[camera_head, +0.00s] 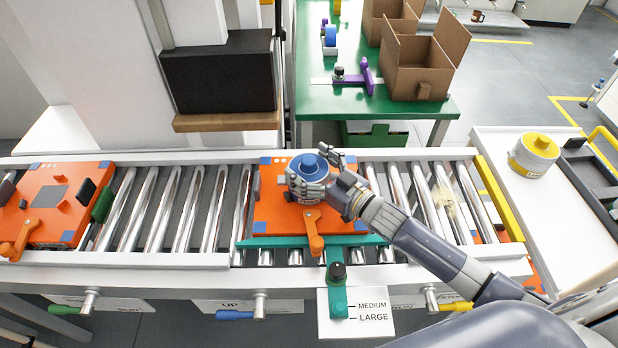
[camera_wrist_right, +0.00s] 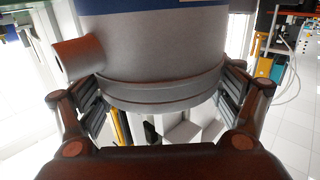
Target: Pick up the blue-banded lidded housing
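The blue-banded lidded housing (camera_head: 308,165) has a round blue lid with a knob and a grey body. In the head view it is at the orange fixture plate (camera_head: 275,215) on the middle of the roller conveyor. My right gripper (camera_head: 318,178) reaches it from the right, with fingers around its body. In the right wrist view the grey body (camera_wrist_right: 155,55) with its blue band fills the space between the finger pads (camera_wrist_right: 160,98), which appear to press on its sides near the lower flange. Whether it is clear of the plate cannot be told. My left gripper is not in view.
Another orange fixture (camera_head: 50,205) sits on the rollers at the left. A yellow-banded housing (camera_head: 534,154) stands on the white table at the right. A black press block (camera_head: 220,75) is behind the conveyor. A green table (camera_head: 430,103) with cardboard boxes stands further back.

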